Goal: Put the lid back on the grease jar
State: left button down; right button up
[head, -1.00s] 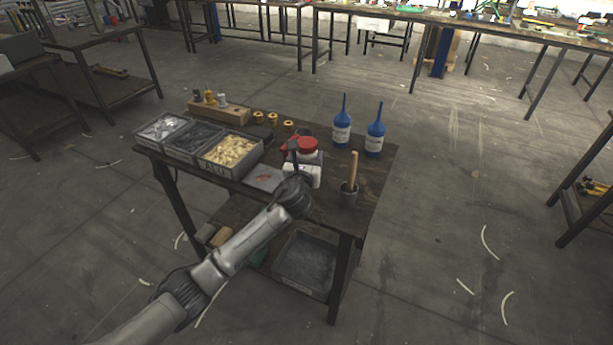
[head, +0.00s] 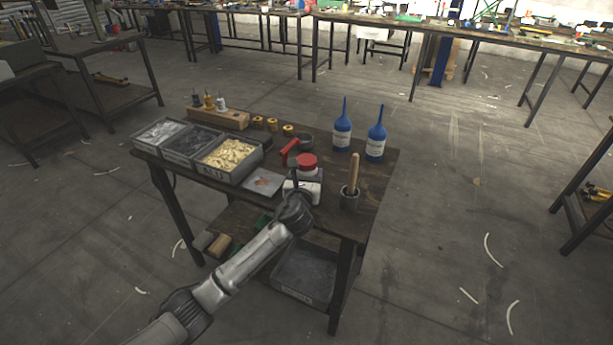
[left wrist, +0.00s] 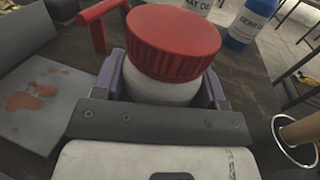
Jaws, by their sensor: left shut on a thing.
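The white grease jar (head: 315,173) has a red lid (head: 307,161) on top of it. In the left wrist view the lid (left wrist: 173,42) sits over the jar's white body (left wrist: 160,89), with no clear gap between them. My left gripper (left wrist: 163,88) is shut on the jar, with one finger on each side of the body below the lid. In the head view the left gripper (head: 305,180) is at the front of the bench top. The jar's base is hidden, so I cannot tell whether it touches the bench. My right gripper is not in view.
A red-handled tool (head: 289,150) and dark cup (head: 304,142) stand behind the jar. A stained plate (head: 263,182) lies left, beside parts bins (head: 240,175). A pot with a wooden-handled brush (head: 350,200) is right. Two blue bottles (head: 342,138) (head: 375,143) stand at the back right.

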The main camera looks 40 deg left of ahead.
pick_arm(q)
jog(key=shift+c, duration=0.8)
grip_release()
jog(key=shift+f, duration=0.15)
jog(key=shift+s+d+r, duration=0.15)
jog(key=shift+s+r, duration=0.1)
jog(key=p+v, duration=0.4)
jog(key=v, duration=0.6)
jog(key=shift+s+d, duration=0.1)
jog(key=shift+s, duration=0.15)
jog(key=shift+s+d, duration=0.2)
jog(key=shift+s, duration=0.2)
